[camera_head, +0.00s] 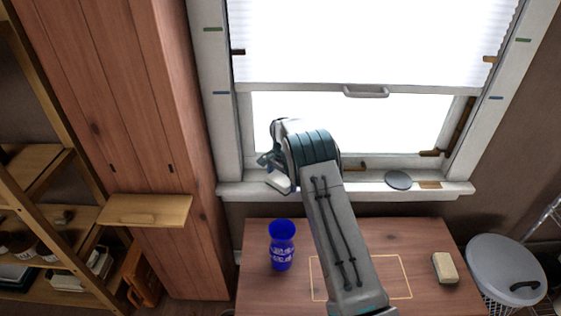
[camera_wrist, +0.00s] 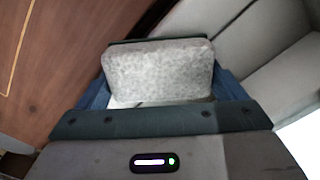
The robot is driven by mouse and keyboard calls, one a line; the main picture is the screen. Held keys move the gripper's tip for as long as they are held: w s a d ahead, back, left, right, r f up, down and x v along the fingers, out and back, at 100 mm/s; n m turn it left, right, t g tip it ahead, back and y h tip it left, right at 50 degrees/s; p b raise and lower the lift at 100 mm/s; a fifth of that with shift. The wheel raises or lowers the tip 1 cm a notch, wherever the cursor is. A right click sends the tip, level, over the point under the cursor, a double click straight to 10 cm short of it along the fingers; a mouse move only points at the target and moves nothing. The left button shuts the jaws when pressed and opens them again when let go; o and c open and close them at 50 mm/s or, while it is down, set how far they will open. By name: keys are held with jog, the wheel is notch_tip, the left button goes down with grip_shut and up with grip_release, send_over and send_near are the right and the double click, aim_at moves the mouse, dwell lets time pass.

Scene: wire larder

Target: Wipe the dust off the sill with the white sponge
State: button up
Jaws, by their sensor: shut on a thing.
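The white sponge (camera_wrist: 160,70) is between the fingers of my gripper (camera_wrist: 160,92) in the wrist view, with a speckled grey-white face. In the head view my gripper (camera_head: 272,172) is shut on the sponge (camera_head: 281,184) at the left part of the window sill (camera_head: 330,186). I cannot tell whether the sponge touches the sill. A round grey patch (camera_head: 398,179) lies on the sill to the right; I cannot tell if it is dust or a flat object. My arm hides part of the sill's middle.
A blue cup (camera_head: 282,247) and a beige block (camera_head: 445,267) stand on the wooden table (camera_head: 420,240) below the sill. A brown rectangle (camera_head: 429,185) is on the sill's right. A grey-lidded bin (camera_head: 505,268) is at the right. A wooden cabinet (camera_head: 150,110) rises at the left.

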notch_tip(320, 180, up, 2)
jog(key=shift+r, duration=0.15)
jog(key=shift+d+r+p, duration=0.15)
jog(key=shift+r+p, duration=0.2)
jog(key=shift+p, duration=0.05)
jog(key=shift+r+p, duration=1.4)
jog(key=shift+r, duration=1.2)
